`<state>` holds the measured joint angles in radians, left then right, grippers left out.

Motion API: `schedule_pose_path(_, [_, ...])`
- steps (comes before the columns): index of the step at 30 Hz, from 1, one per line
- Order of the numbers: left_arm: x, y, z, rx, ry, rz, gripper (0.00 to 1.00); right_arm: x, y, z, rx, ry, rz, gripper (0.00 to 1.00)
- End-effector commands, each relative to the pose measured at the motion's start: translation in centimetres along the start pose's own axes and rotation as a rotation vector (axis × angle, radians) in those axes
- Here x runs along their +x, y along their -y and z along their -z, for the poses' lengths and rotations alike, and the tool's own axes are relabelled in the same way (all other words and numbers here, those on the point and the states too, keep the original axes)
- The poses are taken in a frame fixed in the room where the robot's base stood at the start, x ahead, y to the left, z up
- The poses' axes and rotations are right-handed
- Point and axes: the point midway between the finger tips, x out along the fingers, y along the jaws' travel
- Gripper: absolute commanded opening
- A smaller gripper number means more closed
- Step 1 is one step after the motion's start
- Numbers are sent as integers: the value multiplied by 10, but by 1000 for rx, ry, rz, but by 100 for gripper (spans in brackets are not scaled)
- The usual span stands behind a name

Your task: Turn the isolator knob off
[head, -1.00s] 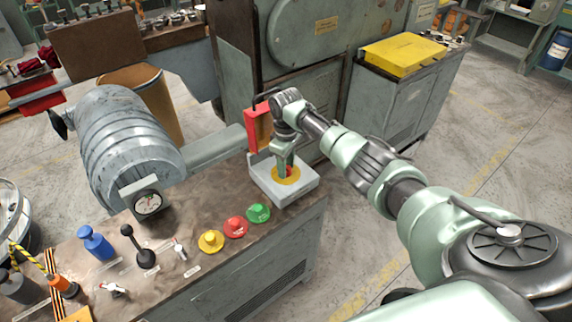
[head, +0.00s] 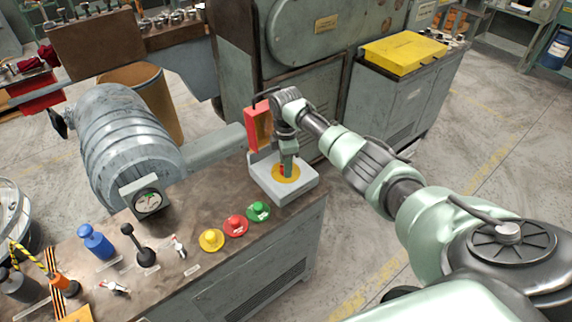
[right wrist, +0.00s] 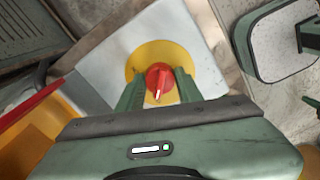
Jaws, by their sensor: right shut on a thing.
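The isolator knob (right wrist: 162,78) is red with a white pointer line and sits at the centre of a round yellow plate (right wrist: 143,59) on a pale grey box. In the right wrist view the pointer line runs nearly up and down. My right gripper (right wrist: 160,88) points down over the knob, with one green finger on each side, shut on it. In the head view the right gripper (head: 287,168) hides most of the knob; the yellow plate (head: 290,179) shows around it. My left gripper is in no view.
The grey box (head: 290,196) stands at the bench corner. Green (head: 258,211), red (head: 235,225) and yellow (head: 211,239) buttons are to its left. A gauge (head: 148,203) is farther left.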

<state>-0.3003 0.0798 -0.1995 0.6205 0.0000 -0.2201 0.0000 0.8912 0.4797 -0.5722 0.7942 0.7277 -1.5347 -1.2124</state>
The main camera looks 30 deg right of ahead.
Motion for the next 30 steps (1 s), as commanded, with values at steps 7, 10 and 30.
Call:
schedule_pose_path(7, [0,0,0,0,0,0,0,-1,-1,1,-39,-3,-2,0])
schedule_pose_path(10, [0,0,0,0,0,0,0,-1,-1,1,-42,-3,-2,0])
schedule_pose_path(30, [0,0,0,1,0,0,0,0,0,0,-38,-1,-1,58])
